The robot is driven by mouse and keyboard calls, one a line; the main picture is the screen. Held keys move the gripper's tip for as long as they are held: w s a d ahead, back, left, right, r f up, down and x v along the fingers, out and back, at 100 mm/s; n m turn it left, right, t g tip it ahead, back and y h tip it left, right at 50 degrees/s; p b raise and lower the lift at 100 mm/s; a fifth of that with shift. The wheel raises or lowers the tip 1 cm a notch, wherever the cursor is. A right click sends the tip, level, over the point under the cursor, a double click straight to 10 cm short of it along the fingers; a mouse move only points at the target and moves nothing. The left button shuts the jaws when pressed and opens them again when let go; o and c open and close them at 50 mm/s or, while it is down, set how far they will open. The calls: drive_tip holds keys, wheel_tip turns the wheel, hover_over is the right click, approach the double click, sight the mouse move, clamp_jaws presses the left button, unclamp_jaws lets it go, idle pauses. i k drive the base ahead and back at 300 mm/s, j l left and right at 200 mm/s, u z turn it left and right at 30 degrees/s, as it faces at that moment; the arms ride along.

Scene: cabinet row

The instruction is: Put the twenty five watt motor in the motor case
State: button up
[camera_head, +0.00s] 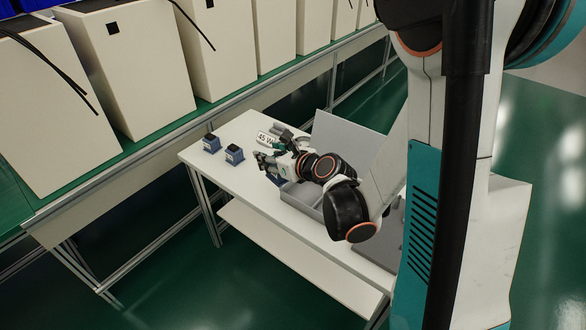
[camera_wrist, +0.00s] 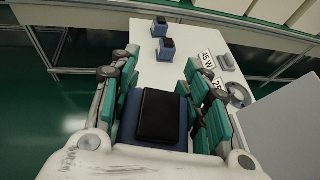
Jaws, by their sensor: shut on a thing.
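My gripper (camera_wrist: 158,98) is shut on a blue motor with a black top (camera_wrist: 160,117). No rating can be read on the motor, so I cannot tell whether it is the twenty five watt one. In the head view my gripper (camera_head: 270,161) is over the white table, beside the grey motor case (camera_head: 300,198). The case's lid (camera_head: 342,138) stands raised. My arm hides part of the case. In the wrist view a grey panel (camera_wrist: 286,128), apparently the lid, is at the right.
Two other blue motors (camera_head: 211,143) (camera_head: 234,154) stand on the white table (camera_head: 240,128) at the left. A "45 W" sign (camera_head: 267,138) stands behind my gripper. A partly hidden sign starting with 2 (camera_wrist: 218,84) is near it. Large cream boxes line the bench behind.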

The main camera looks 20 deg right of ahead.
sight(306, 193)
drive_tip(key=k+l+z, duration=0.15)
drive_tip(key=k+z, duration=0.25)
drive_tip(key=k, duration=0.2)
drive_tip(key=j+z, duration=0.1)
drive_tip(key=z, duration=0.3)
drive_tip(key=j+z, duration=0.15)
drive_tip(key=z, duration=0.25)
drive_tip(key=j+z, duration=0.1)
drive_tip(key=z, duration=0.3)
drive_tip(key=j+z, duration=0.15)
drive_tip(key=z, duration=0.25)
drive_tip(key=k+j, duration=0.1)
drive_tip(key=j, duration=0.4)
drive_tip(key=k+j, duration=0.1)
drive_tip(key=j, duration=0.95)
drive_tip(key=k+j, duration=0.15)
drive_tip(key=j, duration=0.35)
drive_tip(key=k+j, duration=0.1)
drive_tip(key=j, duration=0.4)
drive_tip(key=k+j, duration=0.1)
drive_tip(key=j, duration=0.95)
drive_tip(key=k+j, duration=0.15)
drive_tip(key=j, duration=0.35)
drive_tip(key=z, duration=0.05)
